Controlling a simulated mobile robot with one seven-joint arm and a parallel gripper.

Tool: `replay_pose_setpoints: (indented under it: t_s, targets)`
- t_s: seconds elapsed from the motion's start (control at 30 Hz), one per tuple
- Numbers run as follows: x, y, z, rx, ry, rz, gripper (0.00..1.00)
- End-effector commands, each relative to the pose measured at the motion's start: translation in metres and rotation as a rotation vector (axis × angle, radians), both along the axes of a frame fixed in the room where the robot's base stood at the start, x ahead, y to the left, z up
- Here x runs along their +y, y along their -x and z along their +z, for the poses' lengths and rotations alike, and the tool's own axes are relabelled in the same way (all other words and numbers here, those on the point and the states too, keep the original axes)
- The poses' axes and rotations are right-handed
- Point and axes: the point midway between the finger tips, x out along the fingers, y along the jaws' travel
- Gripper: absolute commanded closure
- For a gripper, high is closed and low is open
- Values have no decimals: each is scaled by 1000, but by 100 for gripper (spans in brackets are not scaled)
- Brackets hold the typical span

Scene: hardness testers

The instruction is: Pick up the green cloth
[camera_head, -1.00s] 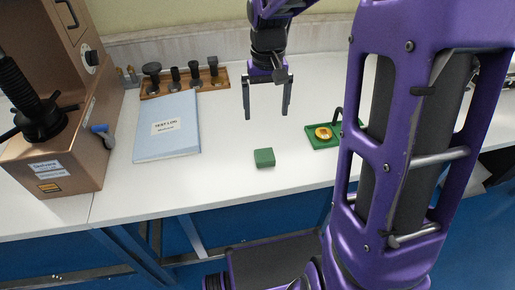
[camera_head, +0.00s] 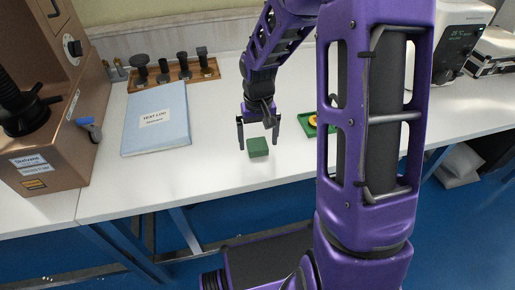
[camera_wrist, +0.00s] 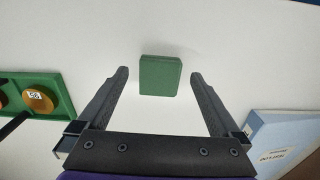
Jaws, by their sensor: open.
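The green cloth (camera_head: 258,147) is a small folded block lying on the white bench near its front edge. In the wrist view the cloth (camera_wrist: 160,75) lies just beyond the fingertips, roughly centred between them. My gripper (camera_head: 258,146) is open and empty, with its fingers apart above and around the cloth in the head view. In the wrist view my gripper (camera_wrist: 158,74) shows a wide gap between its two fingers. Neither finger visibly touches the cloth.
A blue test log (camera_head: 156,118) lies left of the cloth. A green tray (camera_head: 306,122) with a brass piece is to the right, partly behind my arm. A wooden rack (camera_head: 172,78) and a brown tester (camera_head: 50,110) stand at left. The bench around the cloth is clear.

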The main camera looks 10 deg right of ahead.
Motion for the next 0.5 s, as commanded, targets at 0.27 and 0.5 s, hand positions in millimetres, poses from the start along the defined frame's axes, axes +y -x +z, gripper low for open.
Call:
replay_pose_setpoints:
  t_s: [0.27,0.5]
  targets:
    - [0,0,-16,0,0,-1,0]
    - [0,0,-15,0,0,-1,23]
